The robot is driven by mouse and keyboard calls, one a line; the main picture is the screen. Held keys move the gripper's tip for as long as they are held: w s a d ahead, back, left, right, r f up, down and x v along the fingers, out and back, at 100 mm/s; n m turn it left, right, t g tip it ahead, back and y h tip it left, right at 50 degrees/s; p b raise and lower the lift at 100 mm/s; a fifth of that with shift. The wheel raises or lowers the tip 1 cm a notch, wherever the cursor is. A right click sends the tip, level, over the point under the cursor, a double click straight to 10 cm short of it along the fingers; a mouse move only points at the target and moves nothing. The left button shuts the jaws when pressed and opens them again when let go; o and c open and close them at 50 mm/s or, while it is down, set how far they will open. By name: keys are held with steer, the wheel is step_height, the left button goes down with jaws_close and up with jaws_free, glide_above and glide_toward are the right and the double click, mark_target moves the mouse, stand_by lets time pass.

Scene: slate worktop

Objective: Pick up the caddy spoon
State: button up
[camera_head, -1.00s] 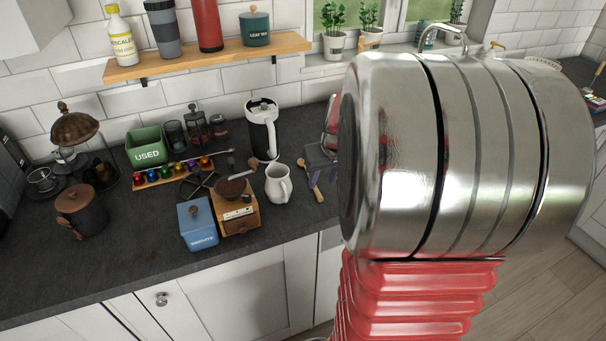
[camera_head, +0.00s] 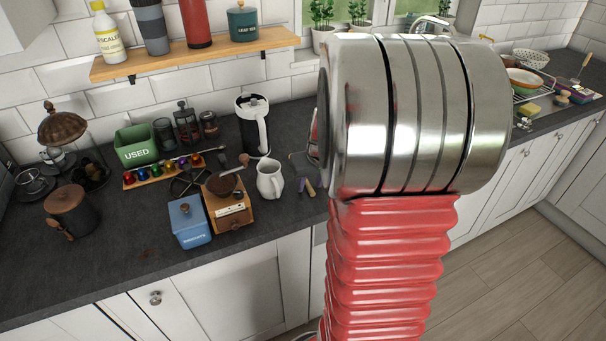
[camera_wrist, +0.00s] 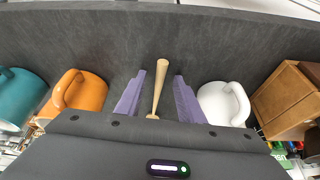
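A pale wooden handle with a rounded end, which looks like the caddy spoon's (camera_wrist: 161,82), lies on the dark worktop in the wrist view. My gripper (camera_wrist: 157,95) has two purple fingers, one on each side of the handle with a gap on both sides. It is open and holds nothing. In the head view the handle (camera_head: 310,188) shows small beside the purple fingers (camera_head: 300,186), right of the white jug. I cannot tell the height of the fingers above the worktop.
In the wrist view an orange mug (camera_wrist: 80,92) and teal vessel (camera_wrist: 18,98) stand left; the white jug (camera_wrist: 222,103) and wooden grinder (camera_wrist: 287,98) stand right. In the head view a blue tin (camera_head: 189,222) stands near the grinder. My arm hides the worktop behind it.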

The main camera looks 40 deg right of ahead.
steer(key=shift+c, duration=0.3)
jaws_close()
stand_by(0.4)
